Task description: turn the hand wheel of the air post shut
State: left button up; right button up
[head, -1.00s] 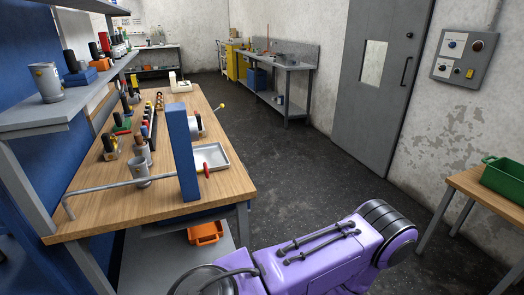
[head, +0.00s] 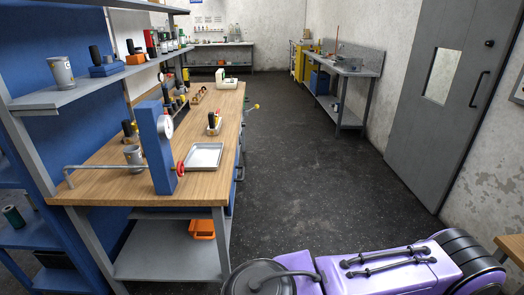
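The air post (head: 157,150) is a blue upright post near the front edge of the wooden bench, at the left of the head view. A round white gauge (head: 166,122) is on its upper right side. A red hand wheel (head: 180,169) sits low on its right side, seen nearly edge-on, so I cannot tell how far it is turned. A grey pipe (head: 100,167) runs from the post to the left. Neither of my grippers is in view. Only a purple part of my own body shows at the bottom right, well apart from the post.
A shallow metal tray (head: 204,156) lies just right of the post, and a grey cup (head: 134,156) stands left of it. A shelf (head: 80,92) overhangs the bench's left side. An orange bin (head: 202,229) is below. The floor (head: 300,170) right of the bench is clear.

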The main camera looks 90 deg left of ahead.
aim_at(179, 168)
jog(key=u, duration=1.55)
jog(key=i, duration=2.45)
jog(key=u, duration=3.75)
